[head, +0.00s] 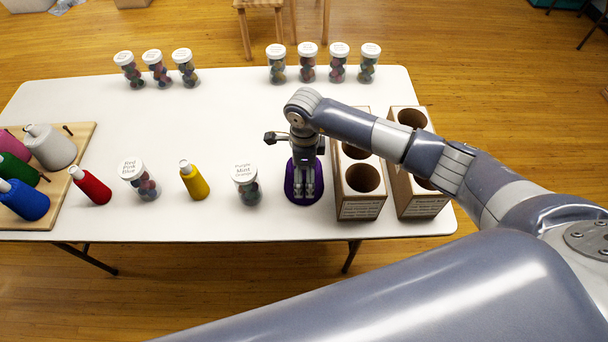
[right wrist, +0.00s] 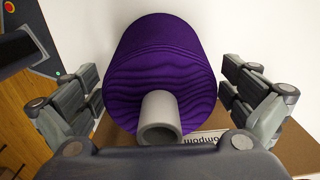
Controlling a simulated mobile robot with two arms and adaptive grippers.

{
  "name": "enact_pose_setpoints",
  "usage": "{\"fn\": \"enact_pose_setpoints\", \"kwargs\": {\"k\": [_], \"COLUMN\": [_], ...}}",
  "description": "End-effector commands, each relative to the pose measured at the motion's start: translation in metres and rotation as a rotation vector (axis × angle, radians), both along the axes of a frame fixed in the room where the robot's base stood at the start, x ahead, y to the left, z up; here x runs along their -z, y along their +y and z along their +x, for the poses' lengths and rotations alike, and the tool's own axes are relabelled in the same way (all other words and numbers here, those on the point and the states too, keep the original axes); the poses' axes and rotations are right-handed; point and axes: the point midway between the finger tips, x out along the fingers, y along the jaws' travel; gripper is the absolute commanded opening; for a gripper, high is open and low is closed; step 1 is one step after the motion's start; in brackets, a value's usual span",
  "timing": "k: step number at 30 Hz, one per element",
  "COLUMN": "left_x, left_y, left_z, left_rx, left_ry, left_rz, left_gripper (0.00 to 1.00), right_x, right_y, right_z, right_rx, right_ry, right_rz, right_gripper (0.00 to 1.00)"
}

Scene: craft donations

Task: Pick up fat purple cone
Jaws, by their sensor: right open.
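The fat purple cone (head: 291,186) stands on the white table, just left of the cardboard boxes. In the head view my right gripper (head: 304,188) is over it and hides much of it. In the right wrist view the purple cone (right wrist: 160,65) fills the middle, with its grey tube tip (right wrist: 160,120) toward the camera. The open fingers of my right gripper (right wrist: 158,100) are on either side of the cone, with gaps that look clear of it. My left gripper is not in view.
Two cardboard boxes with round holes (head: 362,208) (head: 424,207) stand close right of the cone. A lidded jar (head: 247,190) and a yellow cone (head: 195,182) stand to its left. A wooden peg board (head: 62,200) with several cones is at far left. More jars line the back.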

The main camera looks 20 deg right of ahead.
Motion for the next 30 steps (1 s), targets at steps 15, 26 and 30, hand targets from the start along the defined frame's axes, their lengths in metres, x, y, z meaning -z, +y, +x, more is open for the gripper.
{"fn": "enact_pose_setpoints", "kwargs": {"k": [15,26,30], "left_x": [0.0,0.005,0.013], "left_y": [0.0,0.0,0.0], "left_z": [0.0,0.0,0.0], "left_rx": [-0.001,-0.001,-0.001], "left_ry": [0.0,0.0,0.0], "left_rz": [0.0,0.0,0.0], "left_gripper": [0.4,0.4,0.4], "right_x": [0.0,-0.006,-0.022], "right_y": [0.0,-0.001,0.0], "right_z": [0.0,0.001,0.002], "right_rx": [0.001,0.002,-0.001], "right_ry": [-0.001,-0.002,-0.005], "right_rz": [0.001,-0.001,0.0], "right_gripper": [0.47,0.47,0.47]}}
